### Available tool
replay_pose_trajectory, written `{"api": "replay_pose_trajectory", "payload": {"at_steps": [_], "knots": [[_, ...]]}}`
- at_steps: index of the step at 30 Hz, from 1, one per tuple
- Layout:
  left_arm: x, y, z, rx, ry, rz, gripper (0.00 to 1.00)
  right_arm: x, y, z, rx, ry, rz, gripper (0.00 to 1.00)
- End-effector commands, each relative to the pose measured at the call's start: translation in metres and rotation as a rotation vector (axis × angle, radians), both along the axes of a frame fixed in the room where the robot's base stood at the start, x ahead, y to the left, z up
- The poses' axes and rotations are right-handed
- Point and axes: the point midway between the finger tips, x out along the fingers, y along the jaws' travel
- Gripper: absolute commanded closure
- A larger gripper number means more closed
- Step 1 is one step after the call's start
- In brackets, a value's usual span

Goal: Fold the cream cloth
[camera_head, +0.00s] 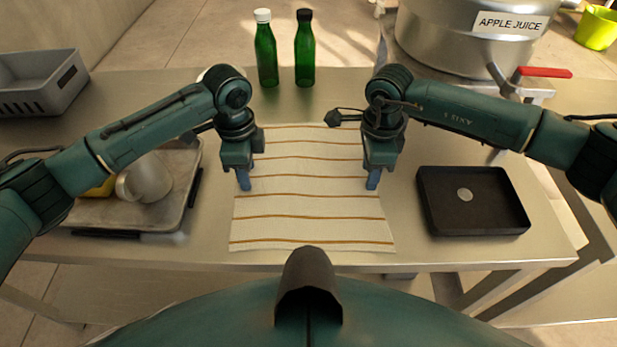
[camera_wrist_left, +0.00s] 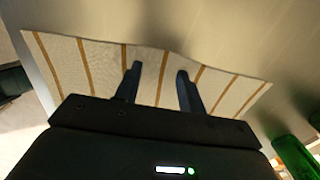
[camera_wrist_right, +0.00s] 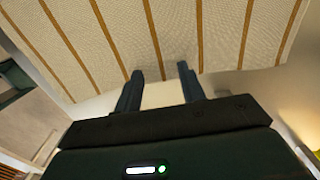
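The cream cloth (camera_head: 310,205) with brown stripes lies spread on the steel table, slightly rippled. My left gripper (camera_head: 243,183) is at the cloth's left edge and my right gripper (camera_head: 372,182) at its right edge, both pointing down about halfway along its length. In the left wrist view the fingers (camera_wrist_left: 159,72) are apart over the cloth (camera_wrist_left: 95,68). In the right wrist view the fingers (camera_wrist_right: 160,72) are apart at the edge of the cloth (camera_wrist_right: 105,40). Both grippers look empty. I cannot tell whether the fingertips touch the cloth.
A tray (camera_head: 110,210) with a metal cup (camera_head: 145,180) stands left of the cloth. A black tray (camera_head: 450,215) holding a pale disc is on the right. Two green bottles (camera_head: 266,55) (camera_head: 304,50) and an apple juice pot (camera_head: 450,45) are behind. A grey crate (camera_head: 42,85) sits back left.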

Motion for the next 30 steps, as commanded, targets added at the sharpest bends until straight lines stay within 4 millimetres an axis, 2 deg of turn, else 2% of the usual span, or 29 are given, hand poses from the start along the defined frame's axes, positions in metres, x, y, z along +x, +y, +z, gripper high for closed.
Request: {"api": "replay_pose_trajectory", "payload": {"at_steps": [30], "knots": [[-0.0007,0.0004,-0.0012,0.002,0.003,0.0,1.0,-0.0008,-0.0004,-0.0013,-0.001,0.003,0.0,1.0]]}}
